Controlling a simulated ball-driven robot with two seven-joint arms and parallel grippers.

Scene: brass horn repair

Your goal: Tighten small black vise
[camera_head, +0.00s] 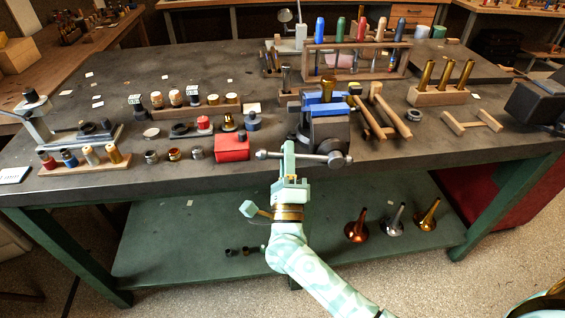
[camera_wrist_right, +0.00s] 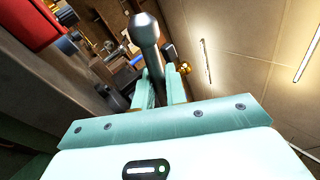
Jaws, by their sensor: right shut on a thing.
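The small black vise (camera_head: 330,130) stands at the front edge of the workbench, with blue pieces at its jaws and a brass part (camera_head: 327,82) standing upright at the jaws. Its grey bar handle (camera_head: 310,156) lies nearly level across the front, with a round knob at each end. My right gripper (camera_head: 288,152) is shut on the vise handle, left of the vise's middle. In the right wrist view, the handle with its round knob (camera_wrist_right: 144,29) rises at the fingers (camera_wrist_right: 165,88). The exact contact is partly hidden. My left gripper is not in view.
A red box (camera_head: 232,147) sits just left of the handle. Wooden stands (camera_head: 390,115) are close on the right. A tool rack (camera_head: 360,62) stands behind.

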